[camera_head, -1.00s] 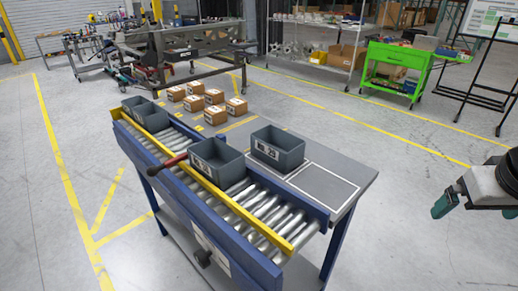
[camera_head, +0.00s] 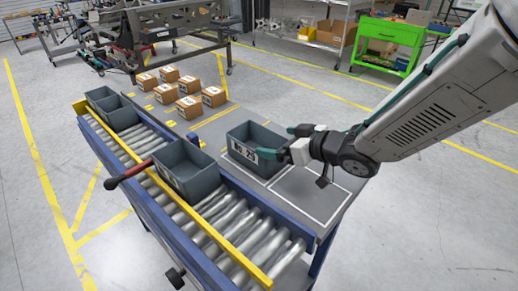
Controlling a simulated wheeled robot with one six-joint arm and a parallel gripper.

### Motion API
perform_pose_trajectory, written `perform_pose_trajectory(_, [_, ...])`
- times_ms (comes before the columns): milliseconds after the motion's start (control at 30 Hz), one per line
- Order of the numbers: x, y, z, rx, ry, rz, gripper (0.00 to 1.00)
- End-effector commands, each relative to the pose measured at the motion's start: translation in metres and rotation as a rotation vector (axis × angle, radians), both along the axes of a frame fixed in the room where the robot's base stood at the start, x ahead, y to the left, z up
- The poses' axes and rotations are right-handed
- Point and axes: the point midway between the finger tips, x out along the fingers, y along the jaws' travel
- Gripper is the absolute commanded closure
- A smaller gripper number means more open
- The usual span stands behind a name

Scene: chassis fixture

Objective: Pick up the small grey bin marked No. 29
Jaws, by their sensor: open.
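A small grey bin (camera_head: 246,158) stands upright on the grey side table beside the roller conveyor. Its white front label seems to read No. 29, but the last digit is hard to make out. My gripper (camera_head: 284,143) is open, with its teal fingertips at the bin's right side. One fingertip is near the far right rim and one near the front right corner. I cannot tell whether they touch the bin or whether the wall lies between them. The gripper and wrist cover part of the bin's right side.
Another grey bin (camera_head: 192,180) sits on the rollers (camera_head: 235,222), near a red-handled lever (camera_head: 130,174). More grey bins (camera_head: 122,118) stand at the conveyor's far left end. Several cardboard boxes (camera_head: 189,107) stand behind. A white-outlined area (camera_head: 305,196) right of the bin is empty.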

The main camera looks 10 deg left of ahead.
Motion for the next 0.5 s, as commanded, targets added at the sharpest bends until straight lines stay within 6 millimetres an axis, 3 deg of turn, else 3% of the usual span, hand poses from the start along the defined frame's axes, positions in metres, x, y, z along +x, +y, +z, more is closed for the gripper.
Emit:
perform_pose_trajectory(300, [0.016, 0.04, -0.017, -0.001, 0.0, 0.006, 0.0])
perform_pose_trajectory(500, [0.024, 0.05, -0.022, -0.002, -0.001, 0.001, 0.0])
